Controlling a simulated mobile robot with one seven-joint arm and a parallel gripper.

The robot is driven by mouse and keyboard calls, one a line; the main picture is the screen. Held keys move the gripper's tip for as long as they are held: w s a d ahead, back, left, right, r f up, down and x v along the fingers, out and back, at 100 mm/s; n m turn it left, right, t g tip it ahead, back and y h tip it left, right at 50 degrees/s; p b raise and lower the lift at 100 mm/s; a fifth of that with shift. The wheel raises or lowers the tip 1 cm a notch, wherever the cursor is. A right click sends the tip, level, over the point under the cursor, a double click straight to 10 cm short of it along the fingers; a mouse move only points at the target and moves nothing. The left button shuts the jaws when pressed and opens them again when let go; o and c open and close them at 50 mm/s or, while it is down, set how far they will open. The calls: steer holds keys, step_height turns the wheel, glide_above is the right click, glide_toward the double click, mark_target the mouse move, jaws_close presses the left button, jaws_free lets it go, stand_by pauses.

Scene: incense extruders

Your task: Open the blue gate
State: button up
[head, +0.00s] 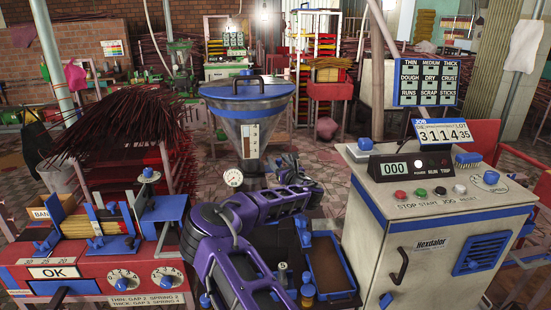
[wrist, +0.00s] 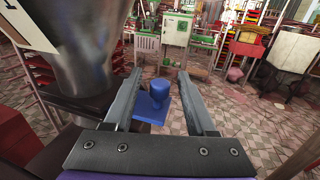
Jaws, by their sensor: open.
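A blue gate (wrist: 148,108) shows in the wrist view as a flat blue plate with a round upright blue knob (wrist: 160,88) on it. It sits just right of the lower end of a grey metal hopper (wrist: 85,45). My gripper (wrist: 158,78) is open, with one grey finger to the left of the knob and one to the right. I see a gap on each side and cannot tell whether either finger touches it. In the head view the hopper (head: 222,122) stands behind my purple arm, and I cannot make out the gate there.
A red machine (head: 85,283) with dials and blue knobs stands at the front left. A beige control cabinet (head: 425,250) stands at the right. A blue-edged tray (head: 330,265) lies between them. Tiled floor (wrist: 235,120) is open to the right in the wrist view.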

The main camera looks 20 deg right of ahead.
steer(key=shift+w+a, duration=0.1)
steer(key=shift+w, duration=1.1)
jaws_close()
stand_by(0.6)
